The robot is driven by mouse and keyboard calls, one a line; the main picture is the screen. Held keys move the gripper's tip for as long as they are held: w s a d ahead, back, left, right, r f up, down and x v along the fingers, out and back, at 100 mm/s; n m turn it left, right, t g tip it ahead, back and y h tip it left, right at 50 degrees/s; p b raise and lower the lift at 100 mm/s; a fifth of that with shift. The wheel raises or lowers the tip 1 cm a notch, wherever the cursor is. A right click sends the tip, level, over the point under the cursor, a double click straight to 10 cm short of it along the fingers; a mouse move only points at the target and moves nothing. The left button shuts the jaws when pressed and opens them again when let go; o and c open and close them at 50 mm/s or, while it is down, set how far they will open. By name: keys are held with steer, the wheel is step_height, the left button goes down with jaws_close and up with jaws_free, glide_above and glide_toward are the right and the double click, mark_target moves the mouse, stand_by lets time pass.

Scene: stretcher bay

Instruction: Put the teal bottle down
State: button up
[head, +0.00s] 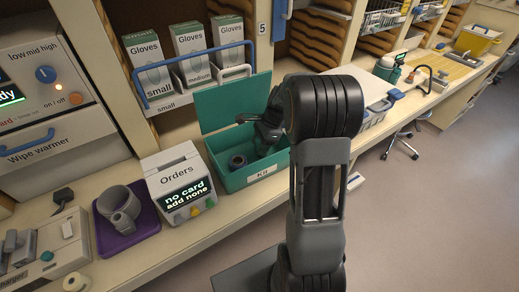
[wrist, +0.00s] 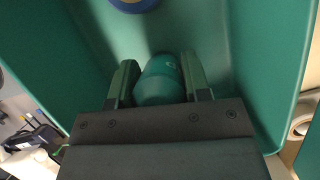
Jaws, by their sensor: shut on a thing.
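The teal bottle (wrist: 160,82) shows in the wrist view between the two fingers of my gripper (wrist: 158,72), which is shut on it. The bottle is over or inside a teal kit box; I cannot tell if it touches the floor of the box. In the head view my gripper (head: 268,132) reaches down into the open kit box (head: 236,187), whose lid stands up behind. The bottle is hidden by my arm there.
A dark roll (head: 237,161) lies in the box at its left; a blue and yellow ring (wrist: 133,3) shows in the wrist view. An Orders terminal (head: 178,183) stands left of the box, glove boxes (head: 190,50) behind. A green canister (head: 389,67) stands farther along the counter.

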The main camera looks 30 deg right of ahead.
steer(key=shift+f, duration=0.15)
steer(key=shift+f, duration=0.15)
steer(key=o, duration=1)
steer(key=v, duration=1.2)
steer(key=shift+s+a+f+n+t+h, duration=0.1)
steer(key=shift+s+a+n+t+h, duration=0.6)
steer(key=shift+s+a+n, duration=2.2)
steer(key=shift+s+a+n+t+h, duration=0.65)
steer(key=shift+s+a+n, duration=1.5)
steer(key=shift+n, duration=1.35)
steer(key=shift+s+a+f+n+t+h, duration=0.1)
steer(key=shift+s+a+n+t+h, duration=0.55)
steer(key=shift+s+a+n, duration=1.95)
steer(key=shift+s+d+r+n, duration=0.1)
steer(key=shift+s+d+n, duration=0.3)
steer(key=shift+d+n, duration=0.15)
